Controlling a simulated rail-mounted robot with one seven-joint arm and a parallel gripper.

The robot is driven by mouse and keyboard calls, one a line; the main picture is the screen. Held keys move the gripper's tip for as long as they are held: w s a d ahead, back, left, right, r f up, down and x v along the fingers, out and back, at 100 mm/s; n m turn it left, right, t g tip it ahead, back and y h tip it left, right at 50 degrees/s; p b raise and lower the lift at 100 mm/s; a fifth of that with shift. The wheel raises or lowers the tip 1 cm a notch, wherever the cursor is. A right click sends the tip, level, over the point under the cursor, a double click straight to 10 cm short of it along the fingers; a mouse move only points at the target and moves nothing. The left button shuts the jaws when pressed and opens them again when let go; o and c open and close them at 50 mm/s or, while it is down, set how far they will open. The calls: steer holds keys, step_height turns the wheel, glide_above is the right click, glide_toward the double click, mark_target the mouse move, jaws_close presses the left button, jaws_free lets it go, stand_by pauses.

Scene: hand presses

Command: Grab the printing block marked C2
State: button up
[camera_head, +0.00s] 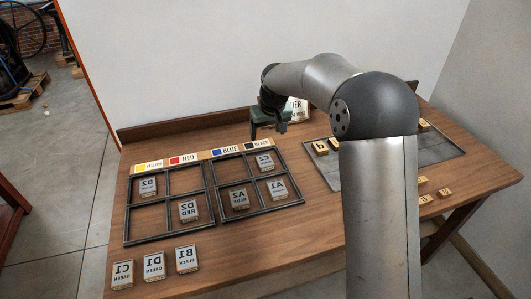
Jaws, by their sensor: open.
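Block C2 (265,163), a small pale block with mirrored lettering, sits in the upper right compartment of the right-hand black frame (301,203). The small mirrored print is hard to read, but it looks like C2. Block A1 (277,188) is in the compartment just below it, and block A2 (239,200) is at lower left. My gripper (268,131) hangs above the back of the table, beyond the frame and close to C2 in the picture. Its dark fingers are apart, with nothing visible between them.
The left-hand frame (126,227) holds block B2 (148,187) and block D2 (189,211). Blocks C1 (122,274), D1 (154,266) and B1 (187,259) stand in front.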

steer(key=p, duration=0.2)
glide_above(265, 160)
steer(key=s, duration=0.2)
steer(key=f, duration=1.1)
steer(key=shift+w+a+f, duration=0.15)
steer(key=shift+w+f, duration=0.05)
steer(key=shift+f, duration=0.1)
steer(key=shift+d+p+x, duration=0.15)
steer(key=shift+p+x, duration=0.45)
steer(key=shift+x, duration=0.7)
steer(key=shift+d+p+x, duration=0.1)
steer(key=shift+p+x, duration=0.45)
steer(key=shift+x, duration=0.75)
steer(key=shift+d, duration=0.15)
steer(key=c, duration=1.1)
